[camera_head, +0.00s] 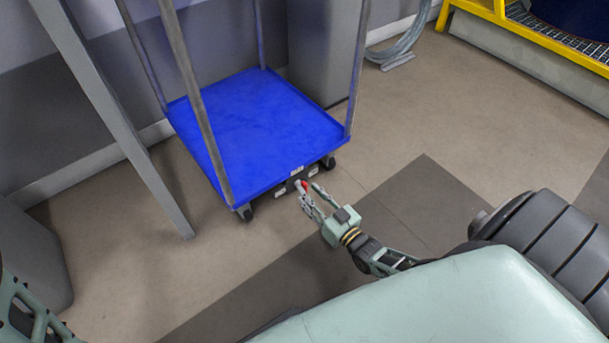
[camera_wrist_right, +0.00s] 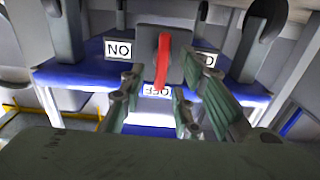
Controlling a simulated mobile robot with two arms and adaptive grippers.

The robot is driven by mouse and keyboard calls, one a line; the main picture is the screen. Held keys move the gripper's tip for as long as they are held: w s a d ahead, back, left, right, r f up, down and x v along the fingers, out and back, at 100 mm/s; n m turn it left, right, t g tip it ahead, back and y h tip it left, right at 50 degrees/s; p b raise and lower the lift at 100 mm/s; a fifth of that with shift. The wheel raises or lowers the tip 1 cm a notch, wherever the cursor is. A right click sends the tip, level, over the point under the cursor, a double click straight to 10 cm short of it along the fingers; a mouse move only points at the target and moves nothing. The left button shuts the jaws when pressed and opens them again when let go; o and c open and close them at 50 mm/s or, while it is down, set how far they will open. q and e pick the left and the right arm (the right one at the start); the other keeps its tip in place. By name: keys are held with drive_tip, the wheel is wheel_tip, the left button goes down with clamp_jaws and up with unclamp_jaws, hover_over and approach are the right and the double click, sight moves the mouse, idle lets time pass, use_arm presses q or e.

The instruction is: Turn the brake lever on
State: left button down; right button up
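The red brake lever (camera_wrist_right: 163,62) is on a dark block under the edge of the blue cart (camera_head: 255,125). In the right wrist view it points down toward the upside-down OFF label (camera_wrist_right: 157,90). A label reading NO (camera_wrist_right: 118,49), likely ON upside down, is to its left. Another label (camera_wrist_right: 207,60) on the right is partly hidden. The lever also shows in the head view (camera_head: 301,184). My right gripper (camera_head: 309,193) is open at the cart's front edge. In the wrist view its fingers (camera_wrist_right: 154,92) are apart, with the lever's end between them; contact cannot be told. My left gripper is out of view.
The cart has upright metal posts (camera_head: 188,90) and dark casters (camera_head: 328,162). A slanted grey beam (camera_head: 120,120) stands to its left, and a grey cabinet (camera_head: 325,50) behind it. A yellow-framed platform (camera_head: 530,35) is at the upper right.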

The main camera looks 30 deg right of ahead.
sight(307, 190)
drive_tip(key=shift+w+a+b, duration=0.2)
drive_tip(key=shift+w+b, duration=0.35)
drive_tip(key=shift+w, duration=1.25)
clamp_jaws()
